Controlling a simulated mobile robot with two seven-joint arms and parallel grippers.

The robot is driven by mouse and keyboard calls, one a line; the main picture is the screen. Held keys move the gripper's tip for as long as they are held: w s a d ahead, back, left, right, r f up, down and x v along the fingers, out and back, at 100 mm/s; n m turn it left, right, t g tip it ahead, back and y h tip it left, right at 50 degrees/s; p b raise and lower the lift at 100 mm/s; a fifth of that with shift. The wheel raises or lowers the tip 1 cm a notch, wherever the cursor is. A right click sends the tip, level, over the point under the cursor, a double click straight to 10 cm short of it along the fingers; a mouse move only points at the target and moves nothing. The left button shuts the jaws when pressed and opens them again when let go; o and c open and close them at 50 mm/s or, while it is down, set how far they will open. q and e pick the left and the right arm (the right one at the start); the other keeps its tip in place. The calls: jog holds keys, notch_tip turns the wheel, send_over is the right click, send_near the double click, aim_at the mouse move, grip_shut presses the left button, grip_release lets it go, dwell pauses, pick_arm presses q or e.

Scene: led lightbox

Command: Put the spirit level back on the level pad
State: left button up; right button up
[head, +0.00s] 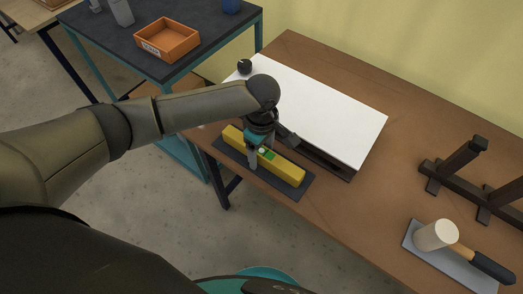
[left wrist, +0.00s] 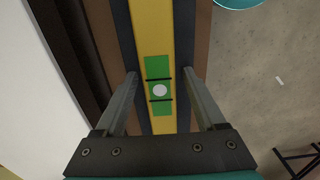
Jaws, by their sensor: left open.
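The yellow spirit level (head: 288,168) lies lengthwise on the dark level pad (head: 301,186) at the front edge of the brown table. The level also shows in the left wrist view (left wrist: 153,30), with its green vial window and a white dot. The pad shows there as dark strips (left wrist: 185,40) on both sides of the level. My left gripper (head: 251,165) is over the level from above. In the left wrist view its fingers (left wrist: 158,85) are open, one on each side of the level, with gaps between. My right gripper is not in view.
A white lightbox (head: 325,110) lies just behind the pad, with a black knob at its far left corner. A mallet (head: 436,236) rests on a grey mat at right, near a dark rack (head: 462,165). An orange tray (head: 166,40) sits on another table.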

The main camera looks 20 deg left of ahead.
aim_at(262, 151)
pick_arm(q)
jog(key=shift+r, duration=0.2)
notch_tip(262, 151, up, 12)
jog(key=p, duration=0.4)
jog(key=shift+d, duration=0.1)
